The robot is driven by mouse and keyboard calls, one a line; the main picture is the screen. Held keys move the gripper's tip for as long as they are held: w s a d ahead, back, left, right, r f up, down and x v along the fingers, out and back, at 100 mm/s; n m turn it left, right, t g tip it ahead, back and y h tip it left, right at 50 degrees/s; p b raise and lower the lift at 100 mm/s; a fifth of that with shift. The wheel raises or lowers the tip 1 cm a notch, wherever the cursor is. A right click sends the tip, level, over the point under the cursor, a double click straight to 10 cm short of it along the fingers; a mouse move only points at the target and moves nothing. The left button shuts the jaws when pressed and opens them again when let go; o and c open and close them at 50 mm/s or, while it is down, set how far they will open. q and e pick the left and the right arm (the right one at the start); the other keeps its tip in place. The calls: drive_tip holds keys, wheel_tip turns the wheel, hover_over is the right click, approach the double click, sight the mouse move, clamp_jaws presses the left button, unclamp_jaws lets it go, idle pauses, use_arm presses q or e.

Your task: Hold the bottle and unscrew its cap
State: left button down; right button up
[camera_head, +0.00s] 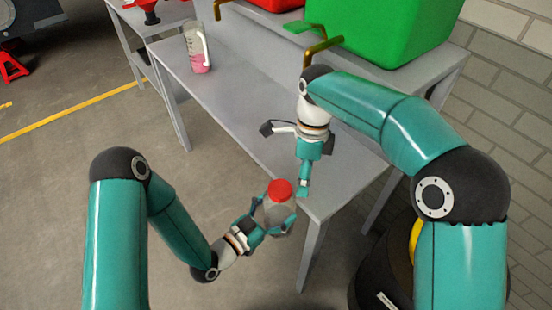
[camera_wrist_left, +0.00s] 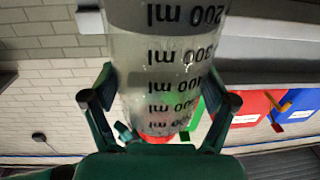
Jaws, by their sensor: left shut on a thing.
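The bottle (camera_head: 278,212) is clear, with a red cap (camera_head: 280,189) on its top. It is held in the air in front of the table's near edge. My left gripper (camera_head: 275,221) is shut around its body. In the left wrist view the bottle (camera_wrist_left: 165,65) fills the middle, with upside-down ml marks, and the fingers of my left gripper (camera_wrist_left: 162,105) lie along both sides. My right gripper (camera_head: 304,188) points down just right of the cap and looks apart from it. Whether its fingers are open is not clear.
The grey table (camera_head: 245,115) has much bare top. A jug with pink liquid (camera_head: 197,48) stands at its far left. A large green container (camera_head: 385,30) and a red one (camera_head: 275,3) are at the back. A black tyre-like object (camera_head: 375,275) is at lower right.

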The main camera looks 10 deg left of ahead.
sight(275, 185)
drive_tip(key=shift+n+t, duration=0.5)
drive_tip(key=shift+t, duration=0.4)
drive_tip(key=a+r, duration=0.1)
drive_tip(key=a, duration=0.1)
drive_tip(key=a+r, duration=0.4)
drive_tip(key=shift+s, duration=0.35)
drive_tip(key=shift+s+a+r, duration=0.1)
drive_tip(key=shift+a+r, duration=0.1)
drive_tip(key=shift+a+f, duration=0.1)
drive_tip(key=shift+a, duration=0.05)
drive_tip(key=shift+f, duration=3.75)
